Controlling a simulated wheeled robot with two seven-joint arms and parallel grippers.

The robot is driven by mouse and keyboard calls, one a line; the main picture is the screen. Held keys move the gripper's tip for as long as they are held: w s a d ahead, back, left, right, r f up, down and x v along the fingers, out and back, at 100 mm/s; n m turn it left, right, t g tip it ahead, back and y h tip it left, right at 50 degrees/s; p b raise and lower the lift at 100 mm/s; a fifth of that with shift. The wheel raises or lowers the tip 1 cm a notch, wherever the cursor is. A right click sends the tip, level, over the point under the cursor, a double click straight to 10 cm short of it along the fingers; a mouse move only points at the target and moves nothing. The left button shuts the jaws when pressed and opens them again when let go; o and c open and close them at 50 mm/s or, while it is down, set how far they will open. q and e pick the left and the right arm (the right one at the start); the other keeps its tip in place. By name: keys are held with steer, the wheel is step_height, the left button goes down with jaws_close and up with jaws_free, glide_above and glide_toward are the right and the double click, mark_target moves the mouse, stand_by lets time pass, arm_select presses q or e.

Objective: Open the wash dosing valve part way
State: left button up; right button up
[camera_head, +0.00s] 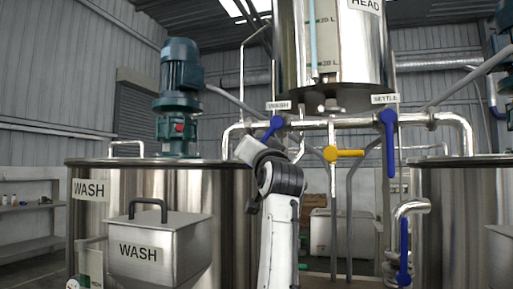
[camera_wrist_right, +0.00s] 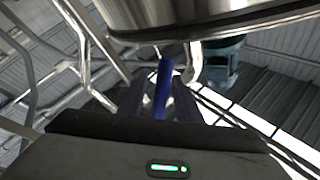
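The wash dosing valve sits on the pipe under the WASH label (camera_head: 279,105), with a blue lever handle (camera_head: 273,127) that slants down and to the left. My right arm rises from the bottom, and its gripper (camera_head: 268,136) is at this handle; the fingertips are hard to make out in the head view. In the right wrist view the blue handle (camera_wrist_right: 162,90) stands between the two dark fingers of my right gripper (camera_wrist_right: 160,95). The fingers look apart, with gaps beside the handle. My left gripper is out of view.
The HEAD tank (camera_head: 350,50) hangs above the pipes. To the right are a yellow handle (camera_head: 344,154), the SETTLE valve's blue handle (camera_head: 389,140) and a lower blue handle (camera_head: 404,252). The WASH tank (camera_head: 230,200), its motor (camera_head: 181,75) and a metal box (camera_head: 160,245) stand at left.

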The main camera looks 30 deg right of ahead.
steer(key=b+v, duration=0.3)
steer(key=v, duration=0.7)
